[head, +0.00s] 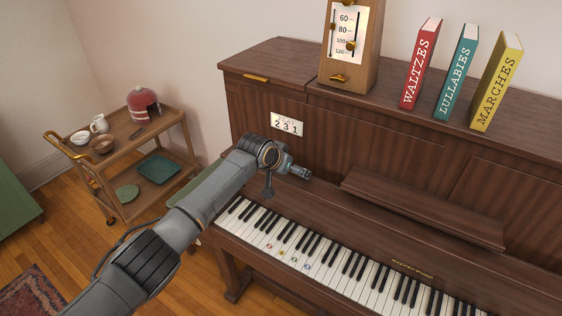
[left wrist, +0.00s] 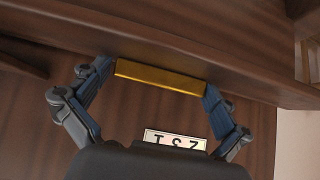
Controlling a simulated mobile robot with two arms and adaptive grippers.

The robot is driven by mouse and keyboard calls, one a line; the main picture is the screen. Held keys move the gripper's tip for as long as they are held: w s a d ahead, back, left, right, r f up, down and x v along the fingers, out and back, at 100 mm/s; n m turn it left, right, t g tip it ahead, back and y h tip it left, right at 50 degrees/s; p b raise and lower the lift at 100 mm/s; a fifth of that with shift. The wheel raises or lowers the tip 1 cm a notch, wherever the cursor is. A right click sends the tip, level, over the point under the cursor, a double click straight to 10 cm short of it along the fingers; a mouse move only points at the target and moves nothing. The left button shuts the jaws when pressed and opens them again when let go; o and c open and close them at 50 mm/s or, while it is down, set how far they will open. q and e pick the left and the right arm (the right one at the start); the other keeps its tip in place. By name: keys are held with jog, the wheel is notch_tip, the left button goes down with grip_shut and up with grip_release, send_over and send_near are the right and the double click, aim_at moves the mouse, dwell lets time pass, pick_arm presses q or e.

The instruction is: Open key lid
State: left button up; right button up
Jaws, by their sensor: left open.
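The piano keys (head: 300,245) lie exposed in the head view. Behind them is a brown board (head: 360,227) with gold lettering at its right; it looks like the raised key lid, but I cannot be certain. My left gripper (head: 303,174) is over the left part of the piano, below the number plate (head: 287,123). In the left wrist view a brass bar (left wrist: 160,77) lies between the open fingers of my left gripper (left wrist: 161,80), one fingertip near each end. I cannot tell whether they touch it. My right gripper is not in view.
A brass handle (head: 256,77) is on the piano's top left edge. A metronome (head: 349,45) and red, teal and yellow books (head: 497,80) stand on top. A ledge (head: 425,207) juts out above the keys. A wooden cart (head: 125,150) with dishes stands left.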

pick_arm(q)
jog(key=v, duration=1.1)
jog(key=shift+r, duration=0.25)
